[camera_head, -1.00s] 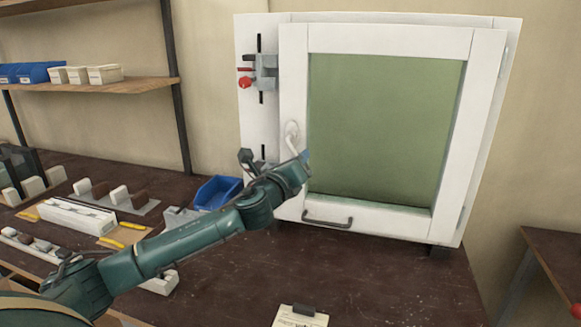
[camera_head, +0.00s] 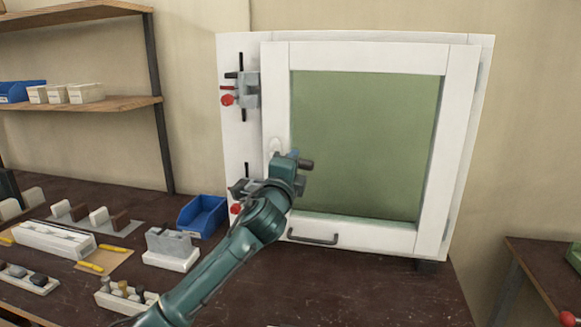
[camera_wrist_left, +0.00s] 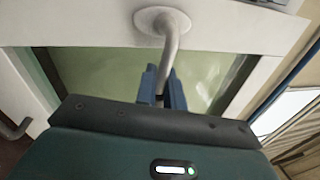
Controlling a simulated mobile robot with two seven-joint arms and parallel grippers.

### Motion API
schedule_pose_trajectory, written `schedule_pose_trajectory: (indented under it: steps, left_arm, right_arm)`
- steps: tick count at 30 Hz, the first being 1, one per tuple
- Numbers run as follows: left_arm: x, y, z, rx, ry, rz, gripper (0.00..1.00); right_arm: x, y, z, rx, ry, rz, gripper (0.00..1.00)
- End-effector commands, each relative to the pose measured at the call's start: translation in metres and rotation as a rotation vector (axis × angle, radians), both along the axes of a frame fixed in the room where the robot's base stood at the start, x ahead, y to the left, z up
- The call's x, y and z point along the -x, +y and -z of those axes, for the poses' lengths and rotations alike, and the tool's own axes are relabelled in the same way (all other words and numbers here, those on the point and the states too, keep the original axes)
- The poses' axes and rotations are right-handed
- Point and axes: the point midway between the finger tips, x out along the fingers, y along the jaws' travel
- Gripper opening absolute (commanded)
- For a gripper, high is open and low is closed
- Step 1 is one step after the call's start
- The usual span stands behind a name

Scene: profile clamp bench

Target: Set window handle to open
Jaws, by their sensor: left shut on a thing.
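The white framed window (camera_head: 455,150) with a green pane (camera_head: 365,140) stands upright at the back of the bench. The handle's round white base (camera_head: 275,147) is on the left upright of the sash. My left gripper (camera_head: 291,154) is just right of that base and hides most of the lever in the head view. In the left wrist view the pale handle (camera_wrist_left: 168,48) runs from its base across the upright towards the pane, roughly sideways. The blue fingers of my left gripper (camera_wrist_left: 163,92) are shut around the lever's outer part. My right gripper is not in view.
Clamps with red knobs sit on the left board, an upper one (camera_head: 246,90) and a lower one beside my wrist. A dark pull bar (camera_head: 313,237) is on the sash's bottom rail. A blue bin (camera_head: 202,215) and small fixtures (camera_head: 172,248) stand left. The bench right of my arm is clear.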

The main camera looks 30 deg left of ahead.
Motion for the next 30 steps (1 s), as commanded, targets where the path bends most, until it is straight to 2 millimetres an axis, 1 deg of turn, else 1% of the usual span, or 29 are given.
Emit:
schedule_pose_trajectory:
  steps: [1,9,24,25,30]
  left_arm:
    - [-0.0004,-0.0028,0.0006,0.026,-0.003,0.006,0.00]
    - [-0.0005,-0.0031,-0.0041,0.103,-0.022,0.006,0.00]
    - [-0.0003,-0.0029,-0.0056,0.117,-0.027,0.006,0.00]
    - [-0.0003,-0.0029,-0.0057,0.117,-0.027,0.006,0.12]
    - [-0.0004,-0.0030,-0.0055,0.116,-0.027,0.006,0.26]
  right_arm:
    - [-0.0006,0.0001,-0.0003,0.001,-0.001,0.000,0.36]
    - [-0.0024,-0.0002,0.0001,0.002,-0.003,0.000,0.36]
    - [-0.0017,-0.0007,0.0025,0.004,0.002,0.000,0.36]
    - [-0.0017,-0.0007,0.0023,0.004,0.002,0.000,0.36]
    - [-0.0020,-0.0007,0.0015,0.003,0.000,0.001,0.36]
